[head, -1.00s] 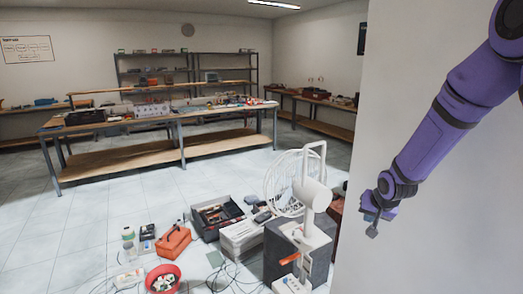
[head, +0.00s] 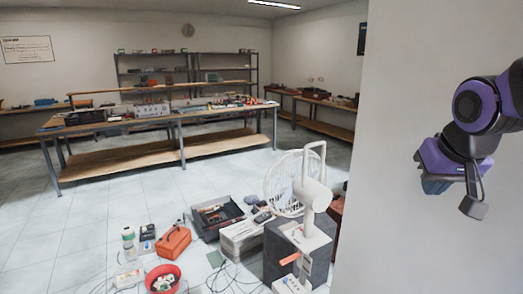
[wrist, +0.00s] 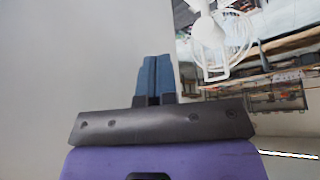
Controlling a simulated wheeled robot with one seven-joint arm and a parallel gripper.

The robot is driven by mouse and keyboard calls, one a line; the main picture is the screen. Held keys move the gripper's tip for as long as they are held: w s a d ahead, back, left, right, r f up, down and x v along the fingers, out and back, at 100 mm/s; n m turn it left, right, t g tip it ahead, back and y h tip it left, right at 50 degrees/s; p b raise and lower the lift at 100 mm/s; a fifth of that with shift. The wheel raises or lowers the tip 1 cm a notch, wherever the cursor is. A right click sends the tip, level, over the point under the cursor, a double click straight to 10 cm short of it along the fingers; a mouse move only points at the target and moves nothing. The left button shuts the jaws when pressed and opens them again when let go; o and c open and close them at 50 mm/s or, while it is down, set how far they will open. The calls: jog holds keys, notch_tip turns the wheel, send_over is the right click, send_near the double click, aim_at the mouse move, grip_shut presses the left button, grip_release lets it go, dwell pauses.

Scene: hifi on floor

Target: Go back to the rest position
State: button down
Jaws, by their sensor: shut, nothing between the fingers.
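My gripper (head: 436,186) is at the right of the head view, in front of the pale wall, at the end of my purple and black arm. In the wrist view its two blue fingers (wrist: 155,80) are together with nothing between them. The gripper is in the air and apart from everything on the floor.
A pale wall (head: 390,90) fills the right side. A white fan (head: 312,195) stands on a dark box (head: 290,255). On the floor left of it are an orange toolbox (head: 173,242), a red bowl (head: 163,278) and a black crate (head: 215,215). A workbench (head: 180,143) stands behind.

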jog(key=s+a+r+n, duration=0.1)
jog(key=s+r, duration=0.1)
jog(key=s, duration=1.1)
jog(key=shift+r+y, duration=0.3)
jog(key=shift+y, duration=0.1)
jog(key=shift+w, duration=0.15)
